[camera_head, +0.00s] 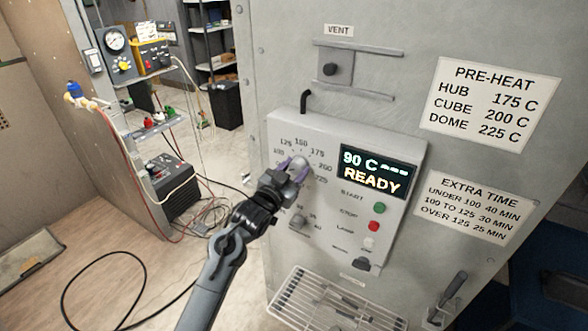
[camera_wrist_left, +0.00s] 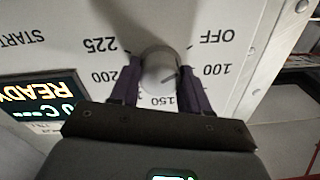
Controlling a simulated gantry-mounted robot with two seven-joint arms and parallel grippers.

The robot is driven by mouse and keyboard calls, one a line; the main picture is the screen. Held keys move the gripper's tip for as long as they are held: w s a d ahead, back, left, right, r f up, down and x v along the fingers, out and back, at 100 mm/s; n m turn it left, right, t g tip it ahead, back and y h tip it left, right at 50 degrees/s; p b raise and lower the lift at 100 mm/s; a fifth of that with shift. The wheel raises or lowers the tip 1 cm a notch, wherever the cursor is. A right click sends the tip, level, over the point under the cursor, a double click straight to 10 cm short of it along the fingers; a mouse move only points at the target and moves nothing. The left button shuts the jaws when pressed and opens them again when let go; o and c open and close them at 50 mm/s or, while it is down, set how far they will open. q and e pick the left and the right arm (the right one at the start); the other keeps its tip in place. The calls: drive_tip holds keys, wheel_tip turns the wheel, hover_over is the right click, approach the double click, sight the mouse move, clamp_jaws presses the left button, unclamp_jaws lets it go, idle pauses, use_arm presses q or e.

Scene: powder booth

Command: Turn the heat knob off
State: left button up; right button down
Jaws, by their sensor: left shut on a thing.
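The heat knob (camera_wrist_left: 158,72) is a round grey dial on the control panel (camera_head: 345,140), with a printed scale from OFF through 100 up to 225 around it. The OFF mark (camera_wrist_left: 217,37) shows at the upper right of the knob in the left wrist view. My left gripper (camera_head: 291,168) is shut on the knob, with one purple finger on each side of it. It also shows in the left wrist view (camera_wrist_left: 157,84). A dark line on the knob's face points toward the 100 side in the wrist view. My right gripper is in neither view.
The display (camera_head: 376,171) reads 90 C and READY. A green start button (camera_head: 379,208), other controls and a lower timer knob (camera_head: 298,221) are close to the arm. A wire rack (camera_head: 335,301) juts out below the panel.

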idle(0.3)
use_arm(q)
drive_tip(key=o, duration=1.1)
drive_tip(key=shift+c, duration=0.2)
drive_tip(key=shift+s, duration=0.1)
drive_tip(key=b+v, duration=0.2)
drive_tip(key=v, duration=0.8)
drive_tip(key=shift+s+a, duration=0.25)
